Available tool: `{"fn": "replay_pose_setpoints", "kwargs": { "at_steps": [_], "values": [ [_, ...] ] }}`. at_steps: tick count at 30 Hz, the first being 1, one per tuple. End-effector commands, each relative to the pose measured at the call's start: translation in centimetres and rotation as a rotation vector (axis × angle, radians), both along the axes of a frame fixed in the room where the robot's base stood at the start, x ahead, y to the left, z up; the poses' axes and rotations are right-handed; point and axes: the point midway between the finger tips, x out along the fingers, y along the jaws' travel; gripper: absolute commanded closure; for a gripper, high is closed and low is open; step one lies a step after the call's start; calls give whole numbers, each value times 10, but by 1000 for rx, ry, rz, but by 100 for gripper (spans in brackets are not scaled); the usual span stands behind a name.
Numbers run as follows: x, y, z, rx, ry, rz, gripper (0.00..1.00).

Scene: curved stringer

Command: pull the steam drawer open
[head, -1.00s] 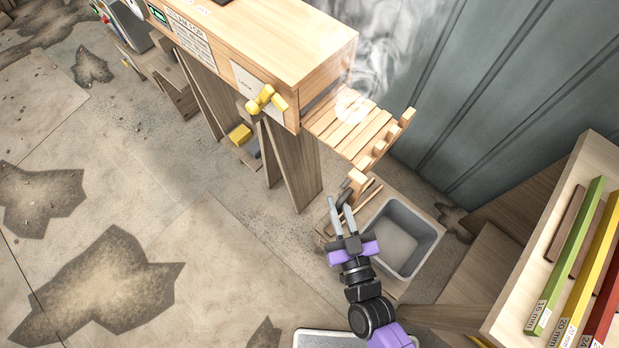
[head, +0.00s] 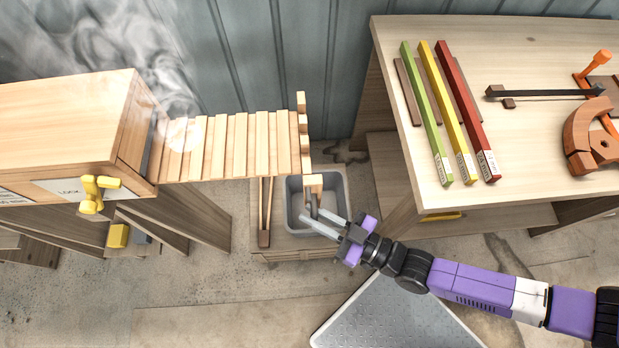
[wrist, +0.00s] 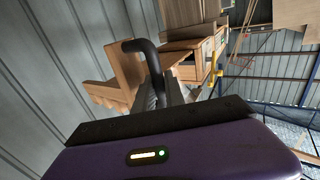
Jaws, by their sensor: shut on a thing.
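The steam drawer (head: 245,146) is a slatted wooden rack. It sticks far out of the right end of the wooden steam box (head: 60,115), with a notched upright end board (head: 303,130) on its outer end. A dark, hooked handle (wrist: 140,46) hangs at that end and shows in the wrist view. My gripper (head: 318,220) is shut on the handle, its two grey fingers reaching in from the lower right. The wrist view shows the handle running down between the fingers (wrist: 160,90). The exact finger contact is partly hidden.
A grey bin (head: 338,185) on a low wooden stand is below the drawer's end. A workbench (head: 480,40) with green, yellow and red bars is at right. A yellow valve (head: 92,195) is on the box front. Steam rises at the box opening. Floor is open at the front left.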

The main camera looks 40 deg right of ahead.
Motion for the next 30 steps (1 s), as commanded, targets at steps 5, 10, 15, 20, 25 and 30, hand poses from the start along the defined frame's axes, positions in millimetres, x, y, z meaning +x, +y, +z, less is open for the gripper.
{"fn": "replay_pose_setpoints", "kwargs": {
  "at_steps": [5,10,15,20,25,30],
  "values": [
    [-1,1,-1,-1,2,2,82],
    [0,1,-1,0,1,1,77],
    [-1,0,-1,0,1,0,77],
    [-14,-5,-3,-3,2,-1,77],
    [-41,-14,-4,-2,3,-1,77],
    [-64,-21,-3,-2,3,0,77]
  ]
}}
